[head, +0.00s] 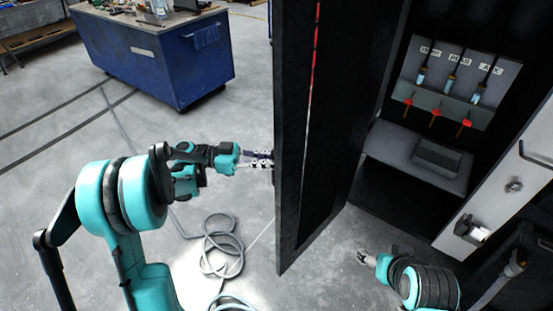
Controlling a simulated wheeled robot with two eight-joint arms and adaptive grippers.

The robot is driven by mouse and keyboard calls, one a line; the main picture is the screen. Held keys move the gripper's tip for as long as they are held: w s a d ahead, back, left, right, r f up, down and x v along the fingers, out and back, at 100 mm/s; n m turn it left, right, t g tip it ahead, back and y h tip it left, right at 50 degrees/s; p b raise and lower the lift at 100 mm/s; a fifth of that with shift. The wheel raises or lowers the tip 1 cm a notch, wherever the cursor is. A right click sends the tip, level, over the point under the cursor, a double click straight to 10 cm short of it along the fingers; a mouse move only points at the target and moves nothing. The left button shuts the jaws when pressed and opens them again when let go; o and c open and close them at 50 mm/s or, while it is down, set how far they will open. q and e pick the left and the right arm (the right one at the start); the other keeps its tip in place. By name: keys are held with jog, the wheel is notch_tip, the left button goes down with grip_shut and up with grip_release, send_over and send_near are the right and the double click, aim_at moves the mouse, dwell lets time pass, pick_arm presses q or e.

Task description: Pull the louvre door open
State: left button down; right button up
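The dark louvre door (327,130) stands swung out from a black cabinet, its inside face partly toward me and a red strip running down it. My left gripper (264,159) reaches from the left to the door's near edge. Its fingertips meet or pass behind that edge, so I cannot tell whether they hold anything. No handle shows on the visible part of the door. My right gripper (364,257) is low, over the floor to the right of the door's bottom corner, apart from the door. Its fingers are too small to read.
Inside the cabinet, a grey panel (450,84) carries labelled, red-tipped levers above a grey shelf (412,160). A white panel with a metal latch (472,233) stands at right. A coiled hose (222,246) lies on the floor. A blue workbench (155,60) stands behind left.

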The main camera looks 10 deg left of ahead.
pick_arm(q)
jog(key=c, duration=1.6)
grip_release()
jog(key=shift+s+a, duration=0.3)
jog(key=shift+a, duration=0.1)
jog(key=a, duration=0.5)
jog(key=s+a, duration=0.1)
jog(key=a, duration=0.1)
jog(key=shift+a, duration=0.35)
